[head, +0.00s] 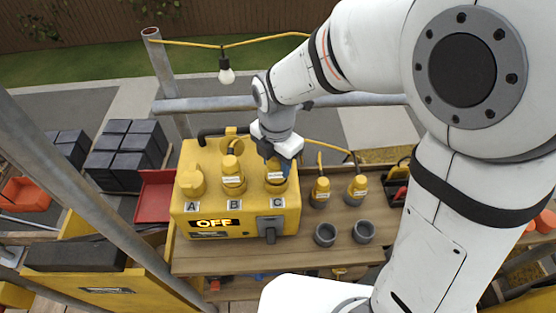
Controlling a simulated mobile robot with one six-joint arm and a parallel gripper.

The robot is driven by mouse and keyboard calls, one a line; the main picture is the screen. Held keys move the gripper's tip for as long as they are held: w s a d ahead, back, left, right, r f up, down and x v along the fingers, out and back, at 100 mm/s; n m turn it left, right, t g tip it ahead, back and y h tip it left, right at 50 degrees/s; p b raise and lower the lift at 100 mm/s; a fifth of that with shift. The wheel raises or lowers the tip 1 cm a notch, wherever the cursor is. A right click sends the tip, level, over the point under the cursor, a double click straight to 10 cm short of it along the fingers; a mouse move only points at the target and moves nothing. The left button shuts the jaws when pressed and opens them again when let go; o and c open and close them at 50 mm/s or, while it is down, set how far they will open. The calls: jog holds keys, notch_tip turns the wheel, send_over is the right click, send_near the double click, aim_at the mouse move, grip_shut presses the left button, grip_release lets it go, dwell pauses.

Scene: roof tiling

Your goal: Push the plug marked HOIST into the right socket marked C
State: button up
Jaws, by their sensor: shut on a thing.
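The yellow power box (180,215) stands on a wooden bench, with sockets lettered A, B and C along its top. My gripper (277,163) points down over socket C (278,190) and is shut on a yellow plug (277,177) with a pale label. The label is too small to read. The plug is upright at socket C; whether it is fully seated cannot be told. The gripper hides its upper part. Socket B holds another labelled yellow plug (232,175) with a cable. Socket A shows a yellow cover (191,183).
Two labelled yellow plugs (320,190) (357,189) stand on the bench right of the box, near two grey cups (325,235) (363,231). A grey lever (270,226) is on the box front, beside a lit OFF display (214,223). A scaffold rail (210,104) runs behind.

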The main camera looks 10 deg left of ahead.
jog(key=shift+f+b, duration=0.35)
jog(key=shift+f, duration=0.15)
jog(key=o, duration=0.8)
jog(key=shift+r, duration=0.1)
jog(key=shift+r+p, duration=3.1)
jog(key=shift+r, duration=2.35)
